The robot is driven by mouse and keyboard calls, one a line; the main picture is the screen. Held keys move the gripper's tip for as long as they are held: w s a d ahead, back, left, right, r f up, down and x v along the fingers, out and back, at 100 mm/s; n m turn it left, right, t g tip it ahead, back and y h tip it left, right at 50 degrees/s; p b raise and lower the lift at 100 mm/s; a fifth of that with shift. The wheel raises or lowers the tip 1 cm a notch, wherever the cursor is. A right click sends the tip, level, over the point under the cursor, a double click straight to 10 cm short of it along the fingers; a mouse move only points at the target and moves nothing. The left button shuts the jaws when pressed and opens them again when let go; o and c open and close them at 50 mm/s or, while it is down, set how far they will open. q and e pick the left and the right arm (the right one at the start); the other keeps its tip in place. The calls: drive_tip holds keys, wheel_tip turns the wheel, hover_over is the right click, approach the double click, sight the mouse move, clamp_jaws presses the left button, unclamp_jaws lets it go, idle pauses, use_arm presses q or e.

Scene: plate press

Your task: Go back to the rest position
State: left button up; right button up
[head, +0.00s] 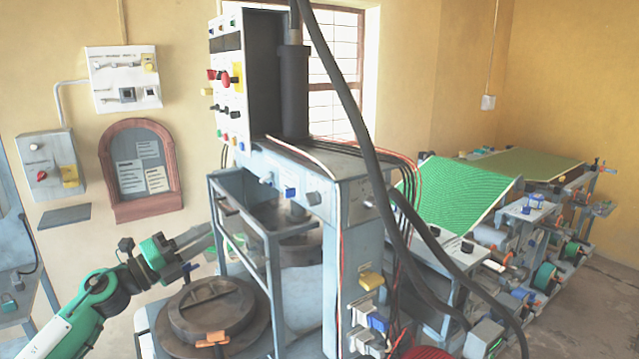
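My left arm comes in from the lower left, green and white. My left gripper (203,241) is at the left side of the plate press (350,200), its grey fingers pointing right toward the press frame. It is above the round dark metal mould (215,310) and apart from it. I see nothing clearly held; the fingers are small and partly merge with the grey frame, so their opening is unclear. My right gripper is not in view.
The press has a control box (228,75) with coloured buttons and thick black hoses (345,95). An orange-handled part (212,339) is at the mould's front. A green conveyor-like machine (455,192) stands right. Wall panels (124,79) hang left. Bare floor shows far right.

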use_arm(q)
drive_tip(key=s+a+f+n+t+y, duration=0.1)
drive_tip(key=s+f+n+y, duration=0.7)
drive_tip(key=f+n, duration=0.45)
drive_tip(key=s+a+f+n+t+y, duration=0.1)
drive_tip(key=s+f+n+y, duration=0.5)
drive_tip(key=f+n+y, duration=0.5)
drive_tip(key=s+d+f+n+g+h, duration=0.2)
drive_tip(key=s+f+n+g, duration=0.35)
drive_tip(key=s, duration=0.75)
drive_tip(key=s+d+f+n+g+h, duration=0.1)
drive_tip(key=s+f+n+g, duration=0.1)
drive_tip(key=s+f+g, duration=0.8)
drive_tip(key=s+f+t, duration=0.1)
drive_tip(key=s+f, duration=0.1)
drive_tip(key=f, duration=1.3)
drive_tip(key=s+f+t, duration=0.1)
drive_tip(key=s+f, duration=0.2)
drive_tip(key=f, duration=1.2)
drive_tip(key=s+a+f, duration=0.3)
drive_tip(key=s+f, duration=1.5)
drive_tip(key=f, duration=0.1)
drive_tip(key=shift+s+m+g, duration=0.25)
drive_tip(key=shift+m+g, duration=0.05)
drive_tip(key=shift+g, duration=0.15)
drive_tip(key=shift+a, duration=0.1)
